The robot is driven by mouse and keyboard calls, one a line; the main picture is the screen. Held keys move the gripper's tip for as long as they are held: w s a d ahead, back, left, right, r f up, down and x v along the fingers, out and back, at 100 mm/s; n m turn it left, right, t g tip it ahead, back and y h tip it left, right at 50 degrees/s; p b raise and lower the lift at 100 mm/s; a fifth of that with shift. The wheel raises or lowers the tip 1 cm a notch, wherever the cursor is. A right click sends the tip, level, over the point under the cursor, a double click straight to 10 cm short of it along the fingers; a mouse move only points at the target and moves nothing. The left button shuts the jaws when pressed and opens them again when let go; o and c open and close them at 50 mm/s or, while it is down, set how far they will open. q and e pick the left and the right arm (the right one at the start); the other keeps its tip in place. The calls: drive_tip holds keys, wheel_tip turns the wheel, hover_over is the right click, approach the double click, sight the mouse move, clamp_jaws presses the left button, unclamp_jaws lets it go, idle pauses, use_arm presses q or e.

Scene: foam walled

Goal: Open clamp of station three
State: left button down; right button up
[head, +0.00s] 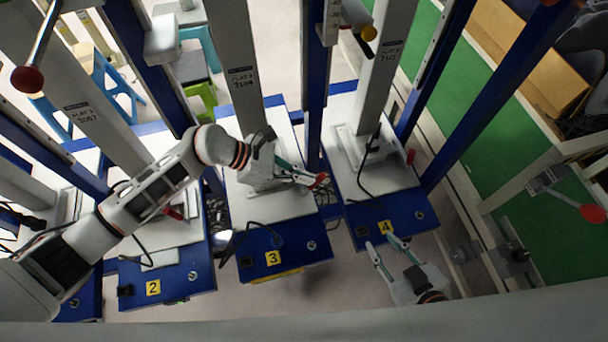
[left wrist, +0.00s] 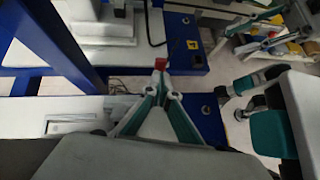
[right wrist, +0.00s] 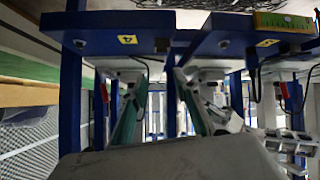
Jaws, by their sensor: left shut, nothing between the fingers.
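Station three is the white-topped blue stand with the yellow "3" label (head: 272,258). Its red clamp handle tip (head: 320,180) shows at the right side of the white plate. My left gripper (head: 308,178) is over that plate with its fingers shut and nothing between them. Its fingertips are right at the red tip. In the left wrist view the red tip (left wrist: 160,63) shows just beyond the closed fingertips; I cannot tell whether they touch. The rest of the clamp is hidden behind my left arm and gripper. My right gripper (head: 380,243) is open and empty, by the front of station four.
Station four (head: 386,227) stands to the right with its own red handle (head: 411,157). Station two (head: 153,288) is to the left, partly under my left arm, with a red handle (head: 172,212). Grey columns and blue posts rise between stations. Black cables hang over the plates.

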sight(319, 175)
use_arm(q)
drive_tip(key=d+y, duration=0.1)
drive_tip(key=d+p, duration=0.1)
drive_tip(key=d+f+y+p, duration=0.1)
drive_tip(key=shift+w+d+y, duration=0.1)
drive_tip(key=shift+w+y, duration=0.2)
drive_tip(key=shift+w+d+f, duration=0.1)
drive_tip(key=shift+d+f, duration=0.05)
drive_tip(key=shift+d, duration=0.1)
use_arm(e)
drive_tip(key=shift+s+d+r, duration=0.15)
drive_tip(key=shift+d, duration=0.3)
use_arm(q)
drive_tip(key=v, duration=1.2)
drive_tip(key=shift+w, duration=0.2)
drive_tip(key=shift+d, duration=0.1)
